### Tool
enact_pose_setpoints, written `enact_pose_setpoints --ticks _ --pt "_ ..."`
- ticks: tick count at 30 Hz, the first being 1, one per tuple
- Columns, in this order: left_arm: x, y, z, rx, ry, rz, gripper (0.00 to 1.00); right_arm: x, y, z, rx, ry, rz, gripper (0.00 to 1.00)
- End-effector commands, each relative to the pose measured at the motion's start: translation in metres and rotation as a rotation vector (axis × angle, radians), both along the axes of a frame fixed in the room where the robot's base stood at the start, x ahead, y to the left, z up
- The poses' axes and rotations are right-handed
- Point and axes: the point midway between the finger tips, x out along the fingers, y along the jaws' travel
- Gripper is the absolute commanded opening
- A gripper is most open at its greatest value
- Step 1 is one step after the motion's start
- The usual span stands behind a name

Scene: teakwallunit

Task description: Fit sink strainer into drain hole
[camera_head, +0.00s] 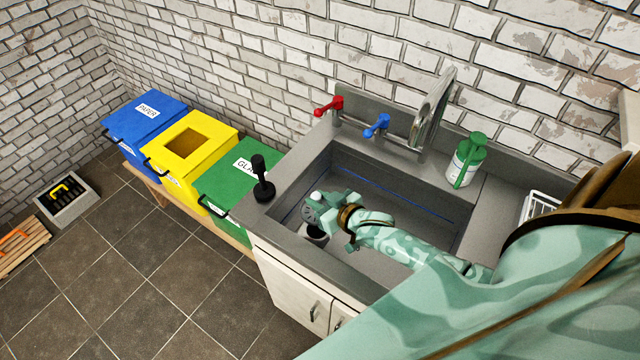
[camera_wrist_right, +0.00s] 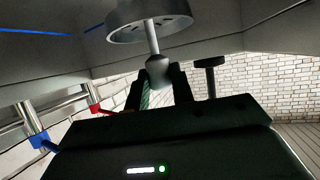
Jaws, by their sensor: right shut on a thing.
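The sink strainer (camera_wrist_right: 150,28) is a grey metal disc with holes, a thin stem and a rounded knob. My right gripper (camera_wrist_right: 158,88) is shut on the knob, with the disc beyond the fingertips toward the grey surface at the top of that view. In the head view my right gripper (camera_head: 316,228) reaches down inside the sink (camera_head: 400,198), near its left front corner. A dark round patch lies below the fingers there; I cannot tell whether it is the drain hole or the held strainer. Any gap between disc and sink floor is unclear. My left gripper is out of view.
A black plunger-like object (camera_head: 262,182) stands on the counter left of the sink. A red tap (camera_head: 328,105), blue tap (camera_head: 377,125) and tall faucet (camera_head: 432,110) stand behind. A green-topped soap bottle (camera_head: 466,162) and white rack (camera_head: 540,206) are right. Bins stand left.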

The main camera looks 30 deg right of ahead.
Motion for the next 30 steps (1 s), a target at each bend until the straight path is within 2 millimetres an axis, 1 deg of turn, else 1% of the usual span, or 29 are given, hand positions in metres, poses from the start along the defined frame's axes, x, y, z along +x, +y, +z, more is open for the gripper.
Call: enact_pose_setpoints --ticks 8,14,24,30 --pt "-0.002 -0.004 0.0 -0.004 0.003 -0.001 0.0 0.0 0.001 0.0 0.001 -0.001 0.001 0.01" --pt "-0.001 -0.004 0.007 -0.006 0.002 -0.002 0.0 -0.003 0.0 0.001 0.002 0.0 -0.001 0.01" --pt "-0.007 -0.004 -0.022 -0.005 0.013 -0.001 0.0 -0.003 0.001 -0.037 0.002 0.001 0.0 0.01" --pt "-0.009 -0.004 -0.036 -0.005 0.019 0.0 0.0 -0.002 0.0 -0.055 0.001 0.0 0.001 0.01"
